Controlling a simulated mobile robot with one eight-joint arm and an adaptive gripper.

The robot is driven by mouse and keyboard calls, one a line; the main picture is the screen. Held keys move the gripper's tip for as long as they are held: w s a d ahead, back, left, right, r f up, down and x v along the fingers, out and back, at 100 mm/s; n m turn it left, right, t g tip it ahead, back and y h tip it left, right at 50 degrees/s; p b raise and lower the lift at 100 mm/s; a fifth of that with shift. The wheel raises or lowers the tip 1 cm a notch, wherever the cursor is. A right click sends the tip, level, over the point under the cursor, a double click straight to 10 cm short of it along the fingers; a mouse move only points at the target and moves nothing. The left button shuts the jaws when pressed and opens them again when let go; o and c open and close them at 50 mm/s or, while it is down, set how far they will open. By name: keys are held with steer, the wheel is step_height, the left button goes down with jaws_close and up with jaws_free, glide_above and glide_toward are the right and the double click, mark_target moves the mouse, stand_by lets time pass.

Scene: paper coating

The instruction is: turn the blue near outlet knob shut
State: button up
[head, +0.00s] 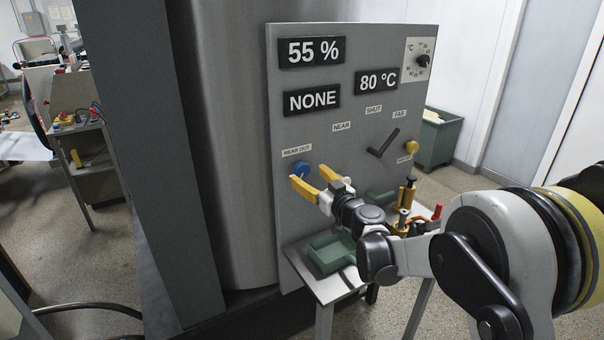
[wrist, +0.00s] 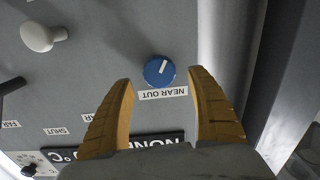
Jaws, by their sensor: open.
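The blue near outlet knob (head: 302,167) sits on the grey upright panel, just below the "NEAR OUT" label (head: 297,151). In the wrist view the blue knob (wrist: 159,71) shows a white pointer line tilted toward the picture's upper right, and its label is upside down. My gripper (head: 316,181) is open, with yellow fingers pointing at the panel. In the wrist view the gripper's fingertips (wrist: 162,76) stand apart, one on each side of the knob. I see no contact with it. Nothing is between the fingers except the view of knob and label.
The grey panel (head: 285,95) carries displays "55 %", "NONE" and "80 °C", a black lever (head: 383,143) and a yellow knob (head: 411,147). A white knob (wrist: 40,36) is beside the blue one. A small table with a green tray (head: 327,256) stands below.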

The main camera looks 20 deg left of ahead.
mark_target(303, 171)
steer(key=shift+b+x, duration=0.45)
steer(key=shift+x, duration=1.9)
steer(key=shift+d, duration=0.1)
steer(key=c, duration=1.2)
